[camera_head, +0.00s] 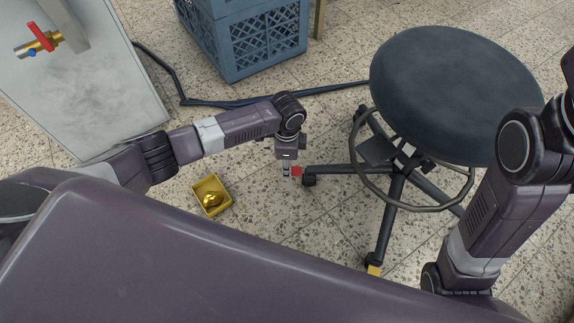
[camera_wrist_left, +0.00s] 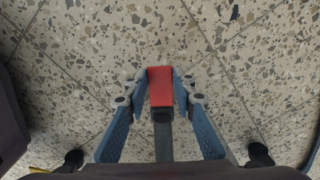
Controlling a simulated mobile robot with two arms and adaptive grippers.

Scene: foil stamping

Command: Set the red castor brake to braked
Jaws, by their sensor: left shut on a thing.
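The red castor brake (camera_head: 296,171) is a small red tab at the end of one leg of the stool (camera_head: 440,90), beside a black castor (camera_head: 309,181). My left gripper (camera_head: 287,171) points down at it. In the left wrist view the red brake (camera_wrist_left: 160,84) sits between the two blue fingers of my left gripper (camera_wrist_left: 160,92), which are shut on it. A dark stem runs from the tab towards the palm. I cannot tell the tab's tilt clearly. My right arm reaches in at the right, but its gripper is out of view.
A yellow tray (camera_head: 226,207) with a gold object (camera_head: 212,199) lies on the floor. A blue crate (camera_head: 265,45) stands at the back. A dark cable (camera_head: 215,103) crosses the floor. A grey panel with a red-handled valve (camera_head: 40,40) is at left. Another stool leg has a yellow tab (camera_head: 375,270).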

